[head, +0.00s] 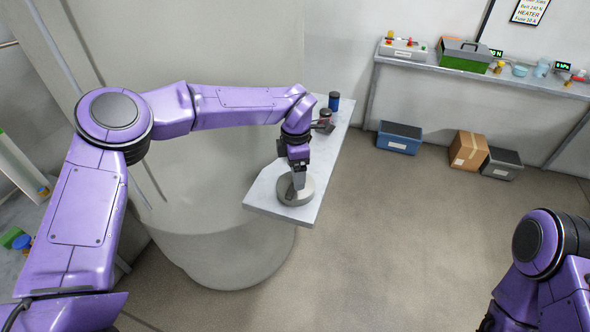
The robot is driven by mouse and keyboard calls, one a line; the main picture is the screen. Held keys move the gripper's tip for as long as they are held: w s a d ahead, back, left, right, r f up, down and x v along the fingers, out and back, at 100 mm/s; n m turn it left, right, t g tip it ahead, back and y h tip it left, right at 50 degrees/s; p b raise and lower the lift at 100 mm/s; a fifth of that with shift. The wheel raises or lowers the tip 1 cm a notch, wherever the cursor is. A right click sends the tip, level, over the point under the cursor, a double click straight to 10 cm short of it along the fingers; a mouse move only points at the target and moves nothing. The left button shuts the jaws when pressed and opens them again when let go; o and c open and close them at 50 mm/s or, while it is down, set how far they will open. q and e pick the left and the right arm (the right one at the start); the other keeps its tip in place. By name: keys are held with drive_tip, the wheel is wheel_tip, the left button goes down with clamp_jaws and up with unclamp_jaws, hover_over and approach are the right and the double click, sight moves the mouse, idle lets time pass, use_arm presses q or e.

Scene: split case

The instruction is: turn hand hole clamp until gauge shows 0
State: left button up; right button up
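A round grey disc-shaped piece (308,194), which may be the hand hole clamp or its cover, sits on the near end of a pale narrow shelf beside a large beige tank (215,180). My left gripper (298,183) points down at its top and seems to touch a raised part in the middle. The fingers hide that part, and I cannot tell whether they are closed on it. Two small green-lit displays stand on the back bench, one left (496,53) and one right (563,66); their readings are too small to be sure of. My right gripper is out of view.
The pale shelf (262,196) also holds a dark blue canister (334,101) and a small dark-topped item (325,114). A green toolbox (465,56) is on the back bench. Bins and a cardboard box (468,150) stand on the floor below. The middle floor is clear.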

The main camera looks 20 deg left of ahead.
use_arm(q)
drive_tip(key=n+b, duration=0.2)
drive_tip(key=n, duration=0.4)
drive_tip(key=shift+n, duration=0.3)
drive_tip(key=n+b, duration=0.2)
drive_tip(key=n, duration=0.2)
drive_tip(key=shift+n+b, duration=0.45)
drive_tip(key=shift+n, duration=0.55)
drive_tip(key=shift+r, duration=0.1)
drive_tip(key=o, duration=0.8)
drive_tip(key=shift+o, duration=0.2)
wheel_tip(320, 180, up, 10)
drive_tip(key=shift+r+b, duration=0.25)
drive_tip(key=shift+b, duration=0.2)
